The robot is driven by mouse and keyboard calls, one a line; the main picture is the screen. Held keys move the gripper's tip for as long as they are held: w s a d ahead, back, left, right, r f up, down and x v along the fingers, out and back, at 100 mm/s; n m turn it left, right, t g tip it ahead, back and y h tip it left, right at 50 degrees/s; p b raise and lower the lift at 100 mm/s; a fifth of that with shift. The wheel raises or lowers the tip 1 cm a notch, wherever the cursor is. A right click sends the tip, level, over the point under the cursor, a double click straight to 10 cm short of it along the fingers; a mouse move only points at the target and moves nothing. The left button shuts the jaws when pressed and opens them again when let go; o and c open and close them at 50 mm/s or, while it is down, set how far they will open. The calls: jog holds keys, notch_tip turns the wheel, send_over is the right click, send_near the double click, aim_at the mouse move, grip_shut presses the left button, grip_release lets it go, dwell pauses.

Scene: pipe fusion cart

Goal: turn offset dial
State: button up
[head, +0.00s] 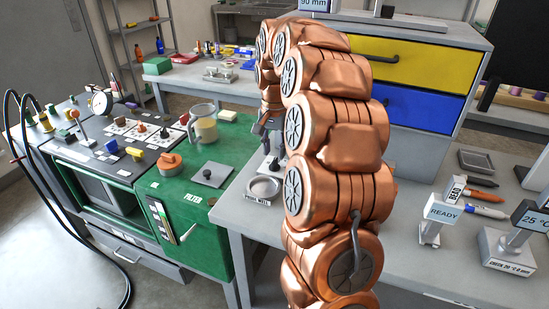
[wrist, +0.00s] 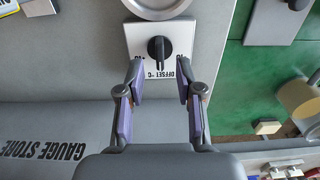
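The offset dial (wrist: 159,48) is a black knob on a white plate lettered "OFFSET °C", in the upper middle of the wrist view. Its pointer ridge runs roughly up and down in that view. My gripper (wrist: 158,66) is open, with a purple-padded finger on either side of the plate's lower part. The knob lies beyond and between the fingertips; I see no contact.
A round grey dish (head: 263,187) adjoins the dial plate. Left is the green cart (head: 190,215) with a clear jug (head: 203,124) and a grey plate with a knob (head: 212,174).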

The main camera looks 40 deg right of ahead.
aim_at(274, 160)
jog(key=shift+f, duration=1.95)
grip_shut()
